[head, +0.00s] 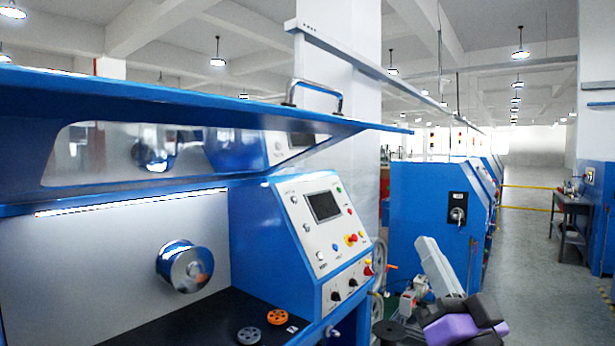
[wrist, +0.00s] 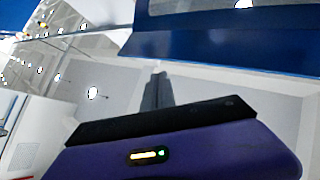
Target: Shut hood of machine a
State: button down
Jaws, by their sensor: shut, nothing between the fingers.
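The hood (head: 200,112) of the near blue machine is raised, with a clear window (head: 120,150) in it. A metal handle (head: 316,96) stands on its front edge. I take this to be machine a; no label shows. In the wrist view my gripper (wrist: 158,76) is shut and empty, its dark fingers together. A blue panel with a window, likely the hood (wrist: 215,48), lies beyond the fingertips, apart from them. In the head view my purple and black arm shows at the lower right; the fingertips cannot be made out there.
The machine's control panel (head: 325,230) has a screen and buttons. A shiny pulley (head: 184,266) is on the inner wall. An orange wheel (head: 277,317) and a dark wheel (head: 249,335) lie on the black bed. More blue machines (head: 430,215) stand behind; an aisle (head: 535,250) is clear at right.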

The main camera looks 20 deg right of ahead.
notch_tip(320, 180, up, 17)
jog(key=w+n+t+y+b, duration=0.2)
jog(key=n+y, duration=0.1)
jog(key=y, duration=0.3)
jog(key=s+a+r+n+g+y+b, duration=0.1)
jog(key=s+a+r+n+g+y, duration=0.4)
jog(key=r, duration=0.4)
jog(key=s+a+r+n+g+y+b, duration=0.15)
jog(key=s+a+r+n+y, duration=0.25)
jog(key=a+r+n+y, duration=0.45)
notch_tip(320, 180, down, 7)
jog(key=m+g+h, duration=0.4)
jog(key=g+h, duration=0.1)
jog(key=g, duration=0.1)
jog(key=w+a+f+p, duration=0.4)
jog(key=w+a, duration=0.1)
jog(key=w, duration=0.5)
jog(key=shift+a+f+p, duration=0.15)
jog(key=shift+f+p, duration=0.2)
jog(key=shift+w+f+t, duration=0.1)
jog(key=shift+t, duration=0.15)
